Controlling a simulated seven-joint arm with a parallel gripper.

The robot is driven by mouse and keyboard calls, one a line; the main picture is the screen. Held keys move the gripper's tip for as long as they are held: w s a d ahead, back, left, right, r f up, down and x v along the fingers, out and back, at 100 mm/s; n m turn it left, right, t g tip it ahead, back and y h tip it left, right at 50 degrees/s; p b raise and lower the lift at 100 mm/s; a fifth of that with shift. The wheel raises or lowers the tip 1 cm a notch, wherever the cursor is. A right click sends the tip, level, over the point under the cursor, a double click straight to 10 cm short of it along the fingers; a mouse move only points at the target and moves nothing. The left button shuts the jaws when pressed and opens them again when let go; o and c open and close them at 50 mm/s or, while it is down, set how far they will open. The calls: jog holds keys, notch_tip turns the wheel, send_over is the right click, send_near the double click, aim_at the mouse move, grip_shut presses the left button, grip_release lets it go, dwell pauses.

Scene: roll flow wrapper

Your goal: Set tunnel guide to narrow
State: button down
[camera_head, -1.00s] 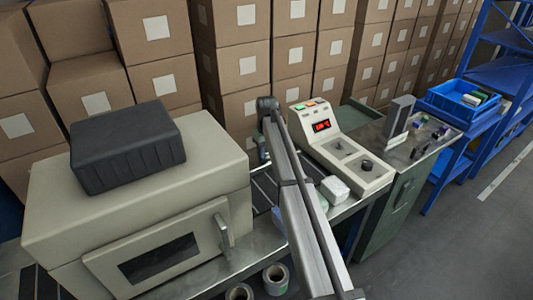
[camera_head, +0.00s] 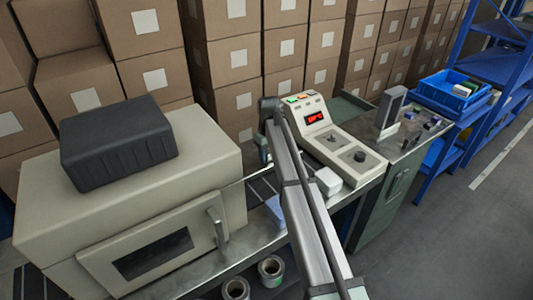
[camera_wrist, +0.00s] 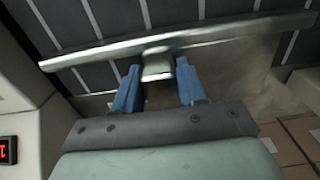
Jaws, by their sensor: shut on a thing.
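In the wrist view my gripper (camera_wrist: 158,78) has its two blue fingers on either side of a small metal block (camera_wrist: 157,62). The block joins a long metal rail, the tunnel guide (camera_wrist: 225,38), which runs across the picture above dark conveyor slats (camera_wrist: 95,20). My gripper is shut on this block. In the head view my arm crosses the middle of the picture, and I cannot make out the fingers or their hold there.
A control panel (camera_head: 338,140) with a lit red display stands right of my arm. A white packet (camera_head: 328,181) lies beside it. The beige machine housing (camera_head: 130,200), with a dark case (camera_head: 118,143) on top, fills the left. Two rolls (camera_head: 271,270) sit below the conveyor.

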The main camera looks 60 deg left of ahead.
jog(key=c, duration=1)
grip_release()
jog(key=shift+d, duration=0.35)
jog(key=shift+o, duration=1.4)
jog(key=shift+a, duration=0.15)
notch_tip(320, 180, up, 14)
jog(key=shift+f, duration=0.15)
